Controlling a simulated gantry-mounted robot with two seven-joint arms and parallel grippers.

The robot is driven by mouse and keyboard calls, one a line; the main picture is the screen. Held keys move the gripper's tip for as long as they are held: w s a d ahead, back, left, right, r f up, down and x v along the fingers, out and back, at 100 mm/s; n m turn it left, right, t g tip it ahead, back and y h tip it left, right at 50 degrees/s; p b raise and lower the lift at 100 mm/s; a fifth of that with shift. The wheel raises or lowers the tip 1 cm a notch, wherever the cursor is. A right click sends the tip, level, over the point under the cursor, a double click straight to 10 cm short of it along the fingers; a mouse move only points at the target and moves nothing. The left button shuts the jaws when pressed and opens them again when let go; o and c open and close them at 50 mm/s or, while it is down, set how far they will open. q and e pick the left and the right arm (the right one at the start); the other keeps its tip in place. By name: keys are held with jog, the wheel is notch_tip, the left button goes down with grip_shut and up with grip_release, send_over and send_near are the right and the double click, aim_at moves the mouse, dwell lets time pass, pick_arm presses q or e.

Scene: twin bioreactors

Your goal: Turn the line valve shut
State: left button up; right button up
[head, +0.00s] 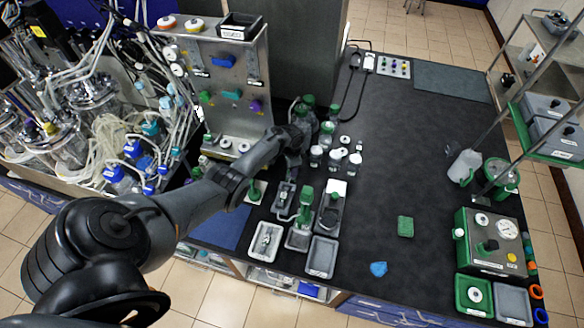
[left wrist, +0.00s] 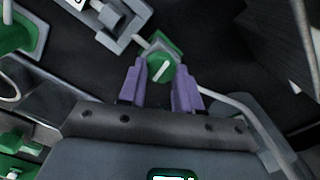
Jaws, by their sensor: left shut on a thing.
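The line valve shows in the left wrist view as a round green knob (left wrist: 161,66) with a white bar mark that runs at a slant. It sits on a pale line, with a grey fitting (left wrist: 122,20) at its upper left. My left gripper (left wrist: 159,78) has its purple fingers on either side of the knob, shut on it. In the head view my left gripper (head: 293,160) points down over the near-left part of the bench, and it hides most of the knob. My right gripper is in neither view.
Bottles with green caps (head: 327,128) and small white-capped jars (head: 337,152) stand close beside the gripper. Grey trays (head: 322,258) lie in front. A metal panel with coloured valves (head: 228,85) rises behind left. The dark bench (head: 430,150) is largely clear to the right.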

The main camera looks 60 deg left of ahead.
pick_arm(q)
jog(key=shift+m, duration=0.9)
jog(key=o, duration=1)
jog(key=shift+o, duration=0.2)
jog(key=shift+r, duration=0.1)
jog(key=shift+r+p, duration=0.3)
jog(key=shift+r, duration=0.05)
notch_tip(320, 180, up, 10)
jog(key=p, duration=0.3)
jog(key=shift+p, duration=0.3)
